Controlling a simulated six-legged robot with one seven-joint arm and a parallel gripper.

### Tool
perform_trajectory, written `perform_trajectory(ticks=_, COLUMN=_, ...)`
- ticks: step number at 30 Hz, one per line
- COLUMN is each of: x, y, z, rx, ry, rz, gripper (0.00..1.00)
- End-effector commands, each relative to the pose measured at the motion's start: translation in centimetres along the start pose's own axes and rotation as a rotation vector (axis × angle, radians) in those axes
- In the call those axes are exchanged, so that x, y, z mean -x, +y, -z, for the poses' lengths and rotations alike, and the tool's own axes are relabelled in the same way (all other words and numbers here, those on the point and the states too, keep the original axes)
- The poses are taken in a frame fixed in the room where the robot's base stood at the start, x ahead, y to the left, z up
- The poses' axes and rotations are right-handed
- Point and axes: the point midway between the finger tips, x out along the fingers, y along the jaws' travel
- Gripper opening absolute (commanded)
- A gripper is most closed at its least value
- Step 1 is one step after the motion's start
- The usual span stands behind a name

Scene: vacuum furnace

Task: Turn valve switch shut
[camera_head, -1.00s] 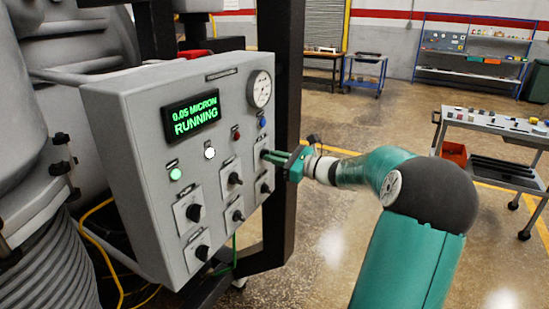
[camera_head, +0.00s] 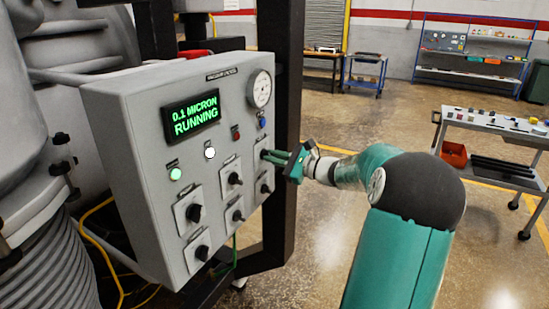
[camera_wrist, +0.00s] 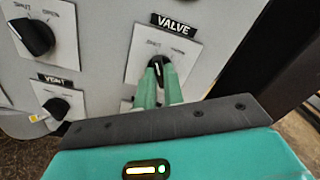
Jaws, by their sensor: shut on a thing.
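The valve switch (camera_wrist: 158,66) is a black rotary knob under the label VALVE on the grey control panel (camera_head: 150,235). Its white mark shows between the fingers in the wrist view and points roughly upward, near the small SHUT lettering at its upper left. My gripper (camera_wrist: 159,82) is shut on the valve switch, with one green finger on each side of it. In the head view my gripper (camera_head: 268,156) reaches the panel's right side from the right, and the fingers mostly hide the knob.
The panel display (camera_head: 193,115) reads 0.1 MICRON RUNNING. Other black knobs sit close by, including one labelled VENT (camera_wrist: 57,108). A round gauge (camera_head: 259,88) is above. A dark post (camera_head: 284,215) stands just behind the panel.

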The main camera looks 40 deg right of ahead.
Motion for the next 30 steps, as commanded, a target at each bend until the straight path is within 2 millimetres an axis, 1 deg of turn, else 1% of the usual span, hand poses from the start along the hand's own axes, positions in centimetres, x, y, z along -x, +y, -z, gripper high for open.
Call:
perform_trajectory(ticks=2, x=0.1, y=0.0, z=0.0, rx=0.001, ry=0.001, rz=0.0, gripper=0.0)
perform_trajectory(ticks=3, x=0.1, y=0.0, z=0.0, rx=0.001, ry=0.001, rz=0.0, gripper=0.18)
perform_trajectory(ticks=5, x=0.1, y=0.0, z=0.0, rx=0.001, ry=0.001, rz=0.0, gripper=0.3)
perform_trajectory(ticks=6, x=0.1, y=0.0, z=0.0, rx=0.001, ry=0.001, rz=0.0, gripper=0.32)
perform_trajectory(ticks=14, x=0.1, y=0.0, z=0.0, rx=0.0, ry=0.001, rz=0.0, gripper=0.32)
perform_trajectory(ticks=17, x=0.6, y=-0.1, z=0.1, rx=0.0, ry=0.002, rz=0.001, gripper=0.32)
perform_trajectory(ticks=20, x=1.9, y=-0.1, z=0.1, rx=0.0, ry=0.003, rz=0.003, gripper=0.32)
perform_trajectory(ticks=23, x=3.8, y=-0.1, z=0.1, rx=0.0, ry=0.003, rz=0.003, gripper=0.32)
perform_trajectory(ticks=30, x=9.2, y=-0.1, z=0.0, rx=0.0, ry=0.003, rz=0.003, gripper=0.32)
